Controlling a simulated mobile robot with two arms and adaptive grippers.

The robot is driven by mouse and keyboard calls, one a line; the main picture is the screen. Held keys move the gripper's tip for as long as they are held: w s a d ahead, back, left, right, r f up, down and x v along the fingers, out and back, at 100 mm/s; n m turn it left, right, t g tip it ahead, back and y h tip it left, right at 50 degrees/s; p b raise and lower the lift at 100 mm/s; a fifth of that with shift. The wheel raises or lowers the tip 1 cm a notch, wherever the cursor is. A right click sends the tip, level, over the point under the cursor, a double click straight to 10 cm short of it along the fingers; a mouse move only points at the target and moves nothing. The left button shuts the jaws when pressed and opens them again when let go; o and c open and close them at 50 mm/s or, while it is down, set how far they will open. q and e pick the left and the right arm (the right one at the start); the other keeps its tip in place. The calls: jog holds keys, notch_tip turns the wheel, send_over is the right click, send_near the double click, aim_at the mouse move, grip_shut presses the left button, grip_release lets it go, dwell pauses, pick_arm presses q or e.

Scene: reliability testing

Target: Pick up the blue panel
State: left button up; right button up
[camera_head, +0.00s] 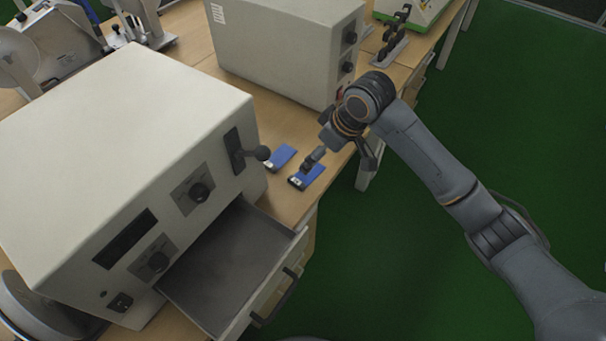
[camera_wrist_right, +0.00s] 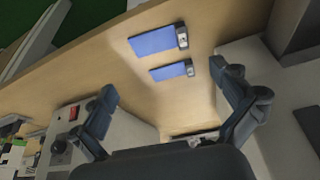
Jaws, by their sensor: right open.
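Two blue panels lie flat on the wooden table, each with a dark end piece bearing a light patch. In the head view, one blue panel (camera_head: 317,173) is nearer the table edge, partly covered by my right gripper (camera_head: 314,158). The other blue panel (camera_head: 281,155) lies to its left, nearer the machine. In the right wrist view, the larger-looking blue panel (camera_wrist_right: 152,41) is above the smaller-looking blue panel (camera_wrist_right: 168,72). The fingers of my right gripper (camera_wrist_right: 163,78) are spread wide, with nothing held between them. My left gripper is out of view.
A large cream machine (camera_head: 110,140) with a lever and an open grey drawer (camera_head: 225,265) stands left of the panels. A second cream box (camera_head: 270,45) stands behind them. The table (camera_head: 290,205) has a narrow clear strip between them. Green floor (camera_head: 420,260) lies right.

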aim_at(309, 176)
jog(key=x, duration=0.4)
jog(key=shift+w, duration=0.1)
jog(key=shift+a+f, duration=0.15)
jog(key=shift+f, duration=0.4)
jog(key=x, duration=0.3)
jog(key=shift+w+a+f, duration=0.1)
jog(key=shift+f, duration=0.2)
jog(key=shift+w+a+f, duration=0.1)
jog(key=shift+f, duration=0.3)
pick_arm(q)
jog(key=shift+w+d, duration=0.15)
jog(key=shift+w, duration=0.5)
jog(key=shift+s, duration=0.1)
pick_arm(e)
jog(key=shift+c, duration=0.2)
jog(key=c, duration=0.3)
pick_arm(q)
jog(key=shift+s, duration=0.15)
pick_arm(e)
grip_shut()
